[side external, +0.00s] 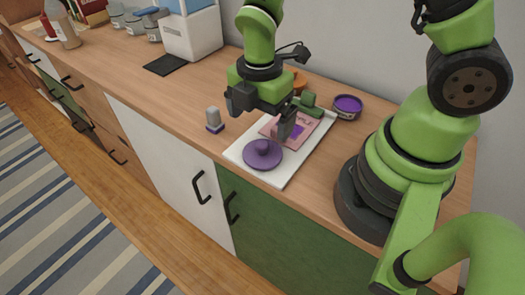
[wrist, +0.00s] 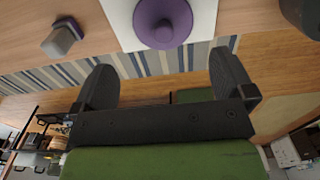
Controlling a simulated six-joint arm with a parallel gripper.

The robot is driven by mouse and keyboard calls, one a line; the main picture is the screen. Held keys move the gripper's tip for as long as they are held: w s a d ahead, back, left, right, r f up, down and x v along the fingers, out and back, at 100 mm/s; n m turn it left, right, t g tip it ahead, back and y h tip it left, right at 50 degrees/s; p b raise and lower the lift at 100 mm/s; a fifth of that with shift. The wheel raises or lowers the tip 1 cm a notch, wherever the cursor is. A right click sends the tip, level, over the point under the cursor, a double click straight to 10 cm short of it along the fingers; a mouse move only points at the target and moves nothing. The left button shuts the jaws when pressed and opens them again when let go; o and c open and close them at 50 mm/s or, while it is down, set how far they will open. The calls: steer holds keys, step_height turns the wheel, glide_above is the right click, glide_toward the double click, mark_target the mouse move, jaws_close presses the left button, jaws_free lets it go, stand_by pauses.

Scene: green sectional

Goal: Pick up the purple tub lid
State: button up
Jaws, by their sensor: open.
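The purple tub lid (side external: 262,153), a round disc with a knob on top, lies flat near the front end of a white board (side external: 283,171) on the counter. It also shows at the top of the wrist view (wrist: 150,28), partly cut off by the frame edge. My gripper (side external: 263,115) is open and empty above the board, its jaws spread apart. In the wrist view the gripper (wrist: 165,78) has nothing between its fingers, and the lid lies beyond the fingertips.
A pink item (side external: 275,129) and a green object (side external: 309,103) are by the board's back part. A purple tub (side external: 347,106) stands right of it. A small grey object with a purple base (side external: 214,120) stands to the left. The counter's front edge runs close to the board.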

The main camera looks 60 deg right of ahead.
mark_target(263, 144)
steer(key=shift+s+d+f, duration=0.1)
steer(key=shift+f, duration=1.9)
steer(key=shift+s+f, duration=0.1)
steer(key=shift+f, duration=1.85)
steer(key=shift+c, duration=0.5)
steer(key=c, duration=0.6)
